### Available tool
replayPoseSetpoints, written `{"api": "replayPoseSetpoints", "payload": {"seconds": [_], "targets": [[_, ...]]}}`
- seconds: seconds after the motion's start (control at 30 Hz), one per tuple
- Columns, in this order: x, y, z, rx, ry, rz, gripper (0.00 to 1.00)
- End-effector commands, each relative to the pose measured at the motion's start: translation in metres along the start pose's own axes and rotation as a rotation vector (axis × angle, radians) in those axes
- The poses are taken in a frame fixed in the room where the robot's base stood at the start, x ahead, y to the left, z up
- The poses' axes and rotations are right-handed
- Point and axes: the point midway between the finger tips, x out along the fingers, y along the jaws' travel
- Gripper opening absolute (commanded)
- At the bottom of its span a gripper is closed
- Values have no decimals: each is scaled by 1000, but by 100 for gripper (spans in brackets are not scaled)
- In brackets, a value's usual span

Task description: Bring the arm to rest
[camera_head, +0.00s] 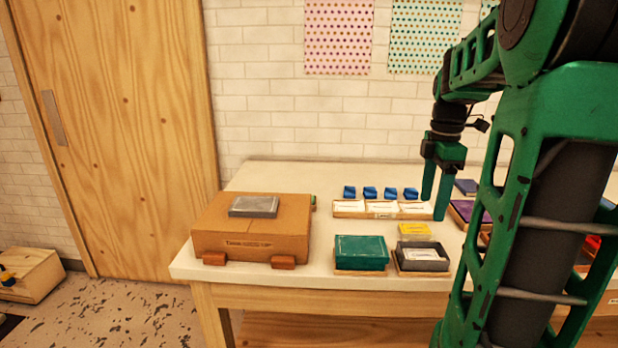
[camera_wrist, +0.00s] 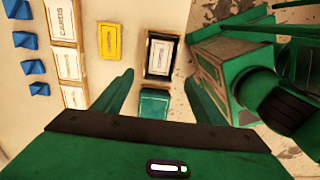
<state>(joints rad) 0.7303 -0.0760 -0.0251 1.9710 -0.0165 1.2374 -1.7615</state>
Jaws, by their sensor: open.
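My gripper (camera_head: 436,192) is raised above the right part of the white table (camera_head: 300,173), fingers pointing down. Its two green fingers are apart with nothing between them. In the wrist view the fingers of my gripper (camera_wrist: 158,100) also stand apart, with a green box (camera_wrist: 154,103) on the table below showing between them. My green arm fills the right side of the head view and hides part of the table there.
A cardboard box (camera_head: 222,228) with a grey block (camera_head: 254,207) on top stands at the left. A green box (camera_head: 361,252), a dark tray (camera_head: 423,266) and a yellow card box (camera_head: 414,230) lie near the front. Several blue pieces (camera_head: 370,193) stand behind white card boxes (camera_head: 382,209).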

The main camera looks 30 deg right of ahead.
Motion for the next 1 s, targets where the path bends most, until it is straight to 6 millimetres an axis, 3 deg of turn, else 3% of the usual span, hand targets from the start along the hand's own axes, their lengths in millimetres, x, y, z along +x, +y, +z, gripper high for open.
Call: {"api": "replayPoseSetpoints", "payload": {"seconds": [0.17,0.33,0.7,1.0], "targets": [[0,-2,-1,10,0,0,65],[7,-21,-15,155,-3,2,65],[47,-111,-53,850,-6,4,65],[88,-179,-66,1373,0,-5,65]]}}
